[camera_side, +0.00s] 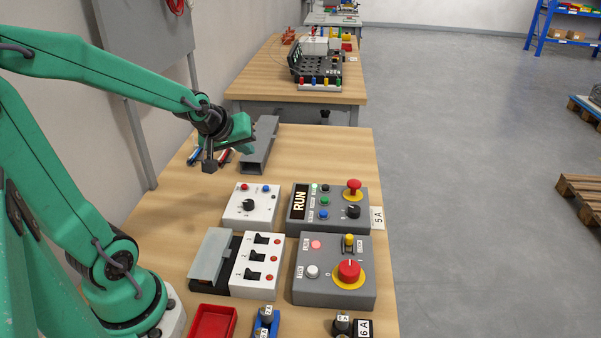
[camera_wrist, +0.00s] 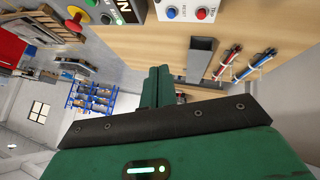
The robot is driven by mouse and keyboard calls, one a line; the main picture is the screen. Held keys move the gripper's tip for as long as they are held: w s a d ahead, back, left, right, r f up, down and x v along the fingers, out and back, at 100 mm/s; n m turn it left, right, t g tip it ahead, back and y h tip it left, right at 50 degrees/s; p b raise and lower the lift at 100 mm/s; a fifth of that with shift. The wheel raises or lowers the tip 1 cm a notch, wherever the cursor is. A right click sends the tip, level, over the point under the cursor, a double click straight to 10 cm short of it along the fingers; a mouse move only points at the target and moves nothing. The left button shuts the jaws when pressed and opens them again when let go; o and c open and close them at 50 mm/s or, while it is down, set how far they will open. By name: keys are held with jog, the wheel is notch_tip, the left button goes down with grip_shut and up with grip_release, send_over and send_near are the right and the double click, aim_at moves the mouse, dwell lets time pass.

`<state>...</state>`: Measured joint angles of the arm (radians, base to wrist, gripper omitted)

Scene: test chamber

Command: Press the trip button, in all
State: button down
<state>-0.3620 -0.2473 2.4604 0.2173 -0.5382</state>
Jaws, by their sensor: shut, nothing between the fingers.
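The small white control box (camera_side: 262,213) stands on the bench, with a red button (camera_side: 244,187), a blue button (camera_side: 266,189) and a black knob. In the wrist view its red button (camera_wrist: 201,14) and blue button (camera_wrist: 171,12) are at the top edge. My gripper (camera_side: 251,148) is behind the box, above the bench, apart from the buttons. It is shut and empty; its green fingers also show in the wrist view (camera_wrist: 158,72).
A grey RUN panel (camera_side: 327,208), a switch box (camera_side: 257,265) and a grey box with a red mushroom button (camera_side: 349,270) stand nearer. A red tray (camera_side: 212,322) is in front.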

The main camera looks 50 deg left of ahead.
aim_at(244, 187)
jog(key=w+a+f+n+y, duration=0.1)
jog(key=a+f+n, duration=0.2)
jog(key=a, duration=0.4)
jog(key=shift+w+f+n, duration=0.2)
jog(key=shift+w+n, duration=0.1)
jog(key=shift+n, duration=0.3)
jog(key=shift+f, duration=0.15)
jog(key=shift+f, duration=4.25)
jog(key=shift+d+f, duration=0.1)
jog(key=shift+f, duration=0.1)
jog(key=shift+f, duration=0.25)
jog(key=shift+f, duration=0.5)
jog(key=shift+r, duration=0.95)
